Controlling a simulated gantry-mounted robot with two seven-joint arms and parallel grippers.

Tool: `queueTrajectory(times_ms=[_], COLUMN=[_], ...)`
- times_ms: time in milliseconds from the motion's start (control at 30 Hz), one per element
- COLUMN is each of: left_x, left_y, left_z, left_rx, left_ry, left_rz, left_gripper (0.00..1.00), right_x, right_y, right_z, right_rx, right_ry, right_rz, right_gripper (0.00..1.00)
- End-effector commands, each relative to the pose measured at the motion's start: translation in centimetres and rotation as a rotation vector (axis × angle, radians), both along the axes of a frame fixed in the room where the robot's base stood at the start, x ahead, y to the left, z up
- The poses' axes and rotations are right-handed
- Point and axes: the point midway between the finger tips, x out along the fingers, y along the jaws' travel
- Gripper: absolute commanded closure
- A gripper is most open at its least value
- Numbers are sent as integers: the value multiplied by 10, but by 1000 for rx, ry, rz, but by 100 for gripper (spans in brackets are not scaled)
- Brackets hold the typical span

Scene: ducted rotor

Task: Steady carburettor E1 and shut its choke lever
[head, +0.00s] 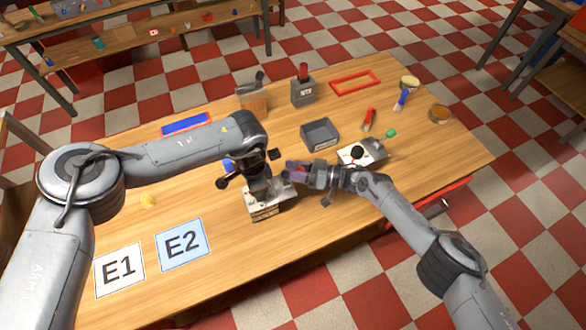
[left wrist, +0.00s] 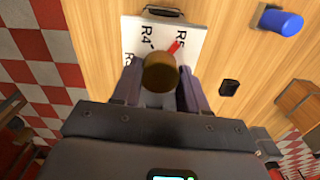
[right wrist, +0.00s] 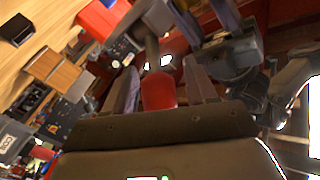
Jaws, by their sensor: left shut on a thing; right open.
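A pale box-shaped unit (head: 266,208), seemingly a carburettor, stands near the table's middle under my left gripper (head: 256,184). In the left wrist view its white top (left wrist: 145,35) carries R4 and R5 marks and a red pointer (left wrist: 174,46). My left gripper is shut on a round brown knob (left wrist: 160,72) above that top. My right gripper (head: 290,170) is open, close to the unit's right side. In the right wrist view a red handle (right wrist: 158,90) on a grey stem lies between its fingers, apparently not clamped. No E1 label is readable on the unit.
A similar white unit with a black knob (head: 362,152) stands to the right. Cards E1 (head: 119,270) and E2 (head: 184,244) lie front left. A grey open box (head: 320,134) stands behind, with a red frame (head: 355,81) farther back. The front middle is clear.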

Motion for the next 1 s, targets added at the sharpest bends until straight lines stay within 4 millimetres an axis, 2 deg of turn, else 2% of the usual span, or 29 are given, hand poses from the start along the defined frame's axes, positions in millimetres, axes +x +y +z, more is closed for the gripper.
queueTrajectory(times_ms=[167,533,1000], left_x=[0,0,0], left_y=[0,0,0], left_z=[1,1,1], left_rx=[-1,-1,-1], left_ry=[-1,-1,0], left_rz=[0,0,0], left_gripper=[99,99,99], right_x=[0,0,0], right_y=[0,0,2], right_z=[0,0,2], right_rx=[0,0,-45], right_ry=[0,-1,-20], right_rz=[0,0,-2], right_gripper=[44,100,100])
